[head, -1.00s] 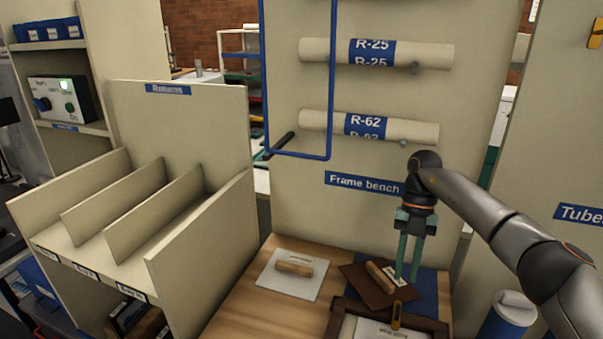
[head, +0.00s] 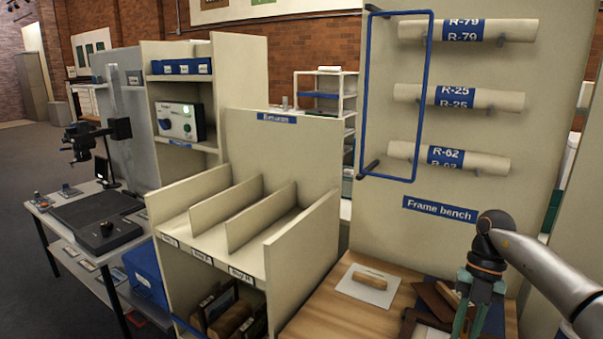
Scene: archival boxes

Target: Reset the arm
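My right arm comes in from the right edge. Its gripper (head: 469,322) points down over the frame bench (head: 325,310) at the lower right. Its two green fingers stand apart with nothing seen between them; their tips are at or below the picture's bottom edge. A dark brown board (head: 432,300) with a wooden handle lies beside and partly behind the gripper. My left arm and gripper are out of the picture.
A white plate (head: 367,284) with a wooden handle lies left of the gripper. A panel with rolled tubes (head: 449,159) and a blue wire frame (head: 367,95) rises behind the bench. The returns shelf (head: 271,232) stands left, then a camera stand table (head: 98,225).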

